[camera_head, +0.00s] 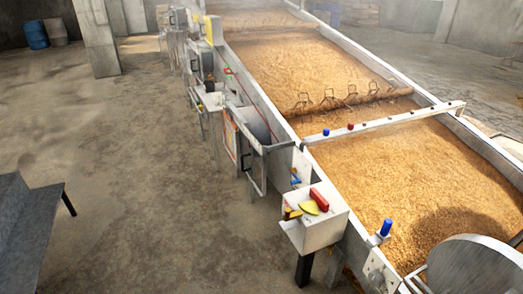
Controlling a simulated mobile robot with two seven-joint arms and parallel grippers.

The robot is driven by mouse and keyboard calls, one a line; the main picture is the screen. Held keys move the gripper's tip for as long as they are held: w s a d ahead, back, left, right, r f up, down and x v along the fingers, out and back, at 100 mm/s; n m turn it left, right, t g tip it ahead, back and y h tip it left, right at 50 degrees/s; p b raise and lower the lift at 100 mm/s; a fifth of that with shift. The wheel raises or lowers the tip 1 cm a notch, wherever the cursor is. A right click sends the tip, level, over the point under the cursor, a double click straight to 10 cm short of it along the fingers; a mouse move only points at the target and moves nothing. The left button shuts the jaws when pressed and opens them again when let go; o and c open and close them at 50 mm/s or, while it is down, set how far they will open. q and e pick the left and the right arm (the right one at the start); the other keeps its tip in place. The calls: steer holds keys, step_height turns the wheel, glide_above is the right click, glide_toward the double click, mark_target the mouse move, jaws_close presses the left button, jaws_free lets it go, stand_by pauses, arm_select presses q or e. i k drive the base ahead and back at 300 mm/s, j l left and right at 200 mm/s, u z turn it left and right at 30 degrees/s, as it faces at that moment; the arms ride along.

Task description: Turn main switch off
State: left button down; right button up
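No gripper of mine shows in the head view. Which control is the main switch is not labelled in the picture. A white box (318,234) stands at the near left side of the grain trough. On top of it are a red block (319,199), a yellow piece (309,208) and a smaller orange-yellow piece (291,213). Further back, several grey boxes and panels line the trough's left side, one of them a yellow box (213,30). Whether any switch is on or off is too small to tell.
The long trough (262,113) holds brown grain (400,180). A white crossbar (385,123) spans it with a blue and a red knob. A blue cylinder (386,227) and a round metal disc (470,265) are at near right. Open floor (130,180) lies left; a grey metal structure (30,225) stands at lower left.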

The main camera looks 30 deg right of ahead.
mark_target(311, 208)
steer(key=z, duration=1.3)
steer(key=i+l, duration=0.1)
steer(key=i, duration=1.1)
